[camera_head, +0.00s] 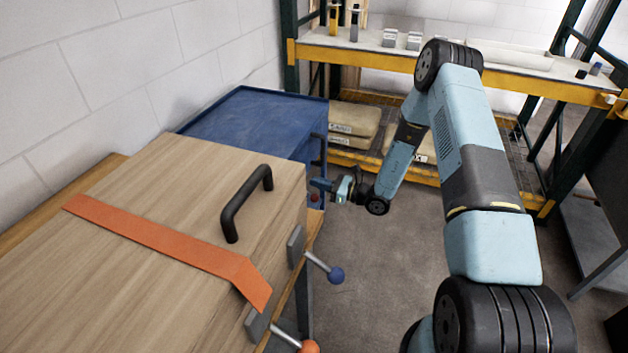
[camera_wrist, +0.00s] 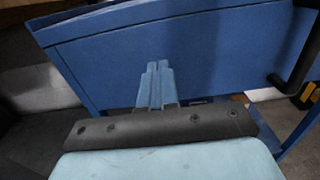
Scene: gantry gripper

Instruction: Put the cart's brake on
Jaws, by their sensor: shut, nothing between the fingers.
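The blue cart (camera_head: 250,115) stands against the wall behind the wooden box. Its flat blue side fills much of the wrist view (camera_wrist: 210,50), with a black handle (camera_wrist: 295,60) at the right. My gripper (camera_head: 318,184) is at the cart's near right side, close to the box's far corner. Its two fingers (camera_wrist: 157,68) are together and empty in front of the blue side; I cannot tell whether they touch it. A small red spot (camera_head: 315,197) shows just below the gripper, and I cannot tell if it is the brake. The cart's lower part is mostly hidden.
A wooden box (camera_head: 150,190) with an orange strap (camera_head: 160,233) and black handle (camera_head: 245,200) sits at the left. Levers with a blue ball (camera_head: 336,275) and an orange ball (camera_head: 309,347) stick out. A yellow-beamed rack (camera_head: 390,62) stands behind. Floor at centre is clear.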

